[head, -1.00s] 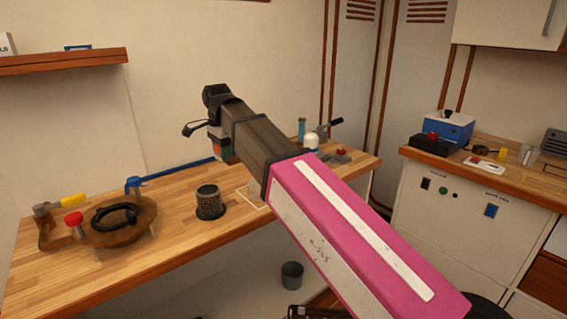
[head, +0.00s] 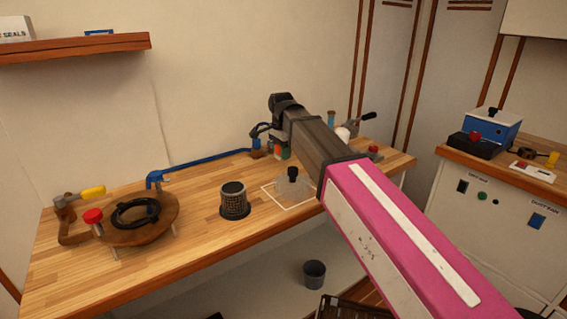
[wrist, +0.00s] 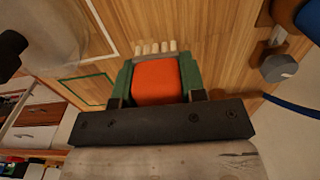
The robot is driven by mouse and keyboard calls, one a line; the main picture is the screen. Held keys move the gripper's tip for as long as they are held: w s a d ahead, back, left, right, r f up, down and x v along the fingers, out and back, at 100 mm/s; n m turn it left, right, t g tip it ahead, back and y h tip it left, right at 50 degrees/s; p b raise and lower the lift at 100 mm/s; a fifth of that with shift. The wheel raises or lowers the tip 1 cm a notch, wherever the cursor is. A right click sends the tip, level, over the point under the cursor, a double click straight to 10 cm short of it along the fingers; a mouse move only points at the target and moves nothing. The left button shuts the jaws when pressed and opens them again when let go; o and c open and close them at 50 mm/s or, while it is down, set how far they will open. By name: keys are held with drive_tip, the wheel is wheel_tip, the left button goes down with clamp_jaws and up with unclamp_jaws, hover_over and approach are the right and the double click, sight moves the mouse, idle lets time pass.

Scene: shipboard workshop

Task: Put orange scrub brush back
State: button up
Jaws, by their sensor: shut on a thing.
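The orange scrub brush (wrist: 156,85) is in the wrist view, an orange block with pale bristles at its far end. My gripper (wrist: 156,72) is shut on it, with a green finger along each side. The brush is held over the wooden bench (head: 120,265), and I cannot tell its exact height. In the head view, a small patch of orange and green shows below the end of my arm, mostly hidden. A green outline (wrist: 88,92) lies on the bench left of the brush in the wrist view.
A white outline (head: 270,189) on the bench surrounds a clear object with a black knob (head: 292,174). A mesh cup (head: 234,200), a round wooden stand (head: 160,222) and a long blue tool (head: 205,160) are to the left. The front bench area is clear.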

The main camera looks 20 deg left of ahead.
sight(283, 168)
drive_tip(key=shift+w+d+f, duration=0.15)
drive_tip(key=shift+w+f, duration=0.15)
drive_tip(key=shift+w, duration=0.05)
drive_tip(key=shift+f, duration=1.9)
drive_tip(key=o, duration=1)
drive_tip(key=shift+f, duration=0.1)
wheel_tip(283, 168, up, 12)
drive_tip(key=shift+s+r, duration=0.1)
drive_tip(key=shift+r, duration=0.05)
